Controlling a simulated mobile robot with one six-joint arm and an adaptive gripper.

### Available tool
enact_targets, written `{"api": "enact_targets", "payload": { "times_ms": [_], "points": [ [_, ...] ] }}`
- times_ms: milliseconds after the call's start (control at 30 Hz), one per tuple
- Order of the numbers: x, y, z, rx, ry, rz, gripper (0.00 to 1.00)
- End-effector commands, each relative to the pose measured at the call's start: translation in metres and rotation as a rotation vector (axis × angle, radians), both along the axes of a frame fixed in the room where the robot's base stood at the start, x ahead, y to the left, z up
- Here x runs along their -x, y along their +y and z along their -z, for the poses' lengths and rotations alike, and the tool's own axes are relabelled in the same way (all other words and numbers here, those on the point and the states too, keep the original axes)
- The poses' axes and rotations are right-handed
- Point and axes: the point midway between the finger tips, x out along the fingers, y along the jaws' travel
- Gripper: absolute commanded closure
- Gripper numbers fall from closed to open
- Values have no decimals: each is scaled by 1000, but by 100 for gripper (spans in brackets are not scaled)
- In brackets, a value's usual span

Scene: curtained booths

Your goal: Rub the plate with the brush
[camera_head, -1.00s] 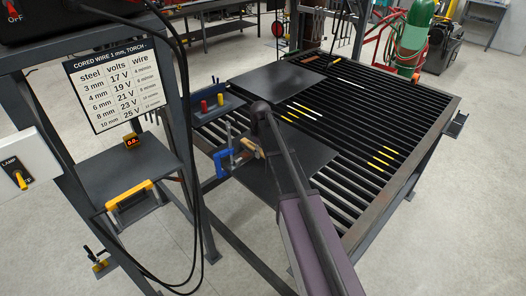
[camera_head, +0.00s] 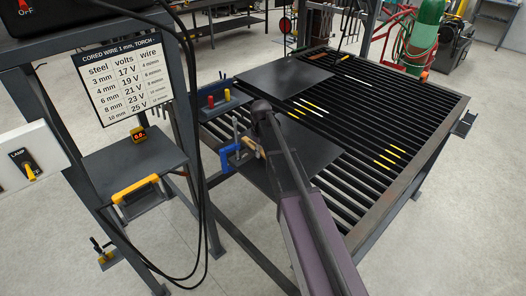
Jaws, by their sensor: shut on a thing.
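A dark steel plate (camera_head: 305,157) lies on the near left part of the slatted table, partly hidden behind my arm. A second dark plate (camera_head: 284,76) lies farther back and is clear. The brush (camera_head: 252,146) shows as a short tan wooden piece at the left side of my arm, just right of a blue clamp, over the near plate's left part. My gripper is largely hidden behind my dark arm link; it is shut on the brush. I cannot tell whether the bristles touch the plate.
The blue clamp (camera_head: 231,156) stands at the near plate's left edge. A small tray (camera_head: 226,106) with red and yellow pieces is at the slatted table's (camera_head: 429,137) left edge. Yellow sticks lie on the slats. A frame with a sign (camera_head: 120,79) and hanging cables stands left.

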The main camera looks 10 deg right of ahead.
Motion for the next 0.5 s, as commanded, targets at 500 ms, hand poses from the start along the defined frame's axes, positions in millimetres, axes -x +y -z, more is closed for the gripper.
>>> {"api": "enact_targets", "payload": {
  "times_ms": [500],
  "points": [
    [16,24,-2,0,0,0,100]
  ]
}}
